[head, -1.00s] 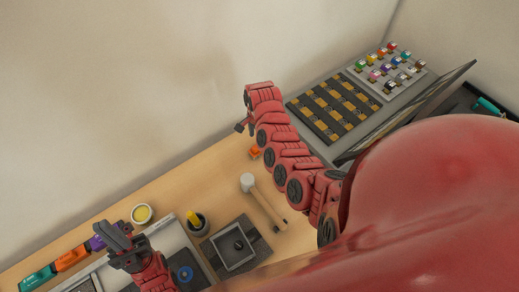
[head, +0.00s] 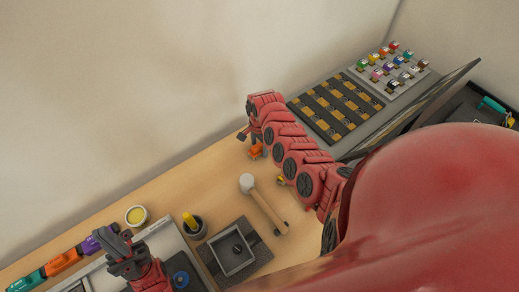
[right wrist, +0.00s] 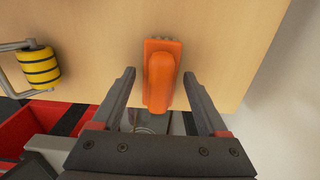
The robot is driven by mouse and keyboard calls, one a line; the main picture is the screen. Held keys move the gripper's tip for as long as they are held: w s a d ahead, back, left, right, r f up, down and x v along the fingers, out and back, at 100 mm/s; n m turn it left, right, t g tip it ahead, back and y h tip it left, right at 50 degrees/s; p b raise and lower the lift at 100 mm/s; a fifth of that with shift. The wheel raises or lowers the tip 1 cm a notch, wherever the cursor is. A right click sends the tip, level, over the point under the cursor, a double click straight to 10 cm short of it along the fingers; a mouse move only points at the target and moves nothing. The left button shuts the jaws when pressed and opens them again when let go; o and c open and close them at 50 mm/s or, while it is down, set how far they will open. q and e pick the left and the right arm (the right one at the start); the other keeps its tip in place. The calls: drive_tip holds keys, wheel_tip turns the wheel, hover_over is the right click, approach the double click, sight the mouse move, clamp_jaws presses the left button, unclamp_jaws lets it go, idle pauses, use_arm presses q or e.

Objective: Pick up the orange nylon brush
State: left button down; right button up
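The orange nylon brush (right wrist: 161,75) lies on the wooden table, upper middle of the right wrist view. In the head view a small orange part of the brush (head: 256,151) shows beside my right arm. My right gripper (right wrist: 160,82) is open, with its fingers apart on either side of the brush's near end; I see no contact. In the head view the right gripper's tips (head: 243,137) are mostly hidden by the arm. My left gripper (head: 118,240) is at the lower left; whether it is open is unclear.
A yellow-and-black roller (right wrist: 39,67) lies left of the brush. A mallet (head: 264,204), a grey square tray (head: 250,262), a cup with a yellow item (head: 200,234) and a yellow-filled bowl (head: 129,217) are on the table.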

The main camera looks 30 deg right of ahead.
sight(260, 144)
clamp_jaws()
drive_tip(key=shift+r+p, duration=0.6)
drive_tip(key=shift+r, duration=0.05)
wheel_tip(260, 144, up, 8)
drive_tip(key=p, duration=0.4)
drive_tip(key=shift+f, duration=0.2)
drive_tip(key=shift+r+p, duration=0.3)
drive_tip(key=shift+r, duration=0.25)
